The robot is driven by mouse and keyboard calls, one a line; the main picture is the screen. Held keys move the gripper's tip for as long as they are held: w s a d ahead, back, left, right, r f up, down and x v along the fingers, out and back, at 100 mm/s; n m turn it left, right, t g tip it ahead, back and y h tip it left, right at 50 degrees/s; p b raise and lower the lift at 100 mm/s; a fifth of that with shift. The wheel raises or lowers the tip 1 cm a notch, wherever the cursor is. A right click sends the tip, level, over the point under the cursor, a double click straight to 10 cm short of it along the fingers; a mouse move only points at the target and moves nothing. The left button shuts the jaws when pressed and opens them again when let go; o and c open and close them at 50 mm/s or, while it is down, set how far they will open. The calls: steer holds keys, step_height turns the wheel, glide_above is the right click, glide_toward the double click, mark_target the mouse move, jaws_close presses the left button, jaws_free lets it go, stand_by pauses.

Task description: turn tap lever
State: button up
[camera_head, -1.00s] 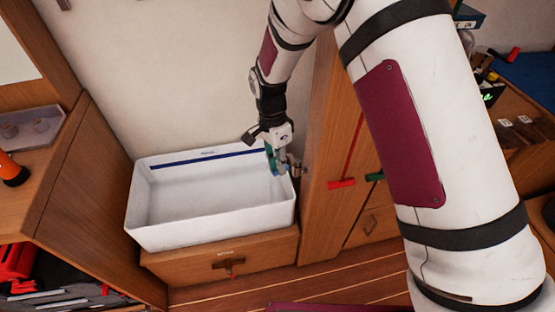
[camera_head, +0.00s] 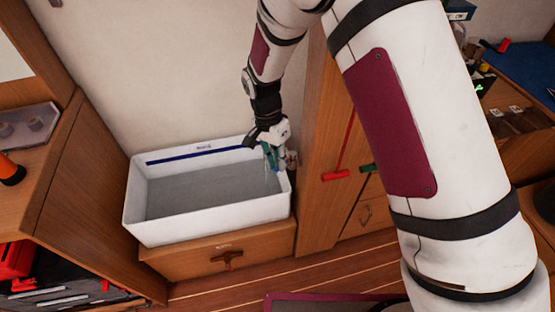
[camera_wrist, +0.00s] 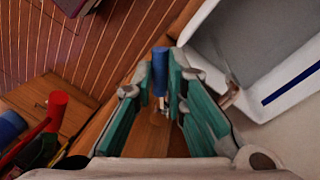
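The tap lever (camera_wrist: 160,70) is a blue bar in the wrist view, with a pale metal stem below it. My gripper (camera_head: 274,157) is at the right rear corner of the white basin (camera_head: 207,224). In the wrist view its teal-padded fingers (camera_wrist: 161,75) stand on either side of the lever, which fills the gap between the tips, so the gripper looks shut on it. The basin holds a flat grey surface that looks like water (camera_head: 205,190). A thin pale streak, perhaps a stream, runs down below my gripper. The tap body is mostly hidden.
The basin stands on a wooden drawer unit (camera_head: 190,258). A wooden panel with a red T-handle (camera_head: 336,175) and a green handle (camera_head: 367,168) is close to the right. A wooden side wall (camera_head: 85,190) bounds the left. The floor in front is planked.

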steer(key=o, duration=0.4)
steer(key=shift+o, duration=0.2)
steer(key=shift+r, duration=0.1)
step_height(320, 180, up, 12)
steer(key=w+a, duration=0.1)
steer(key=shift+w+a, duration=0.3)
steer(key=shift+a, duration=0.1)
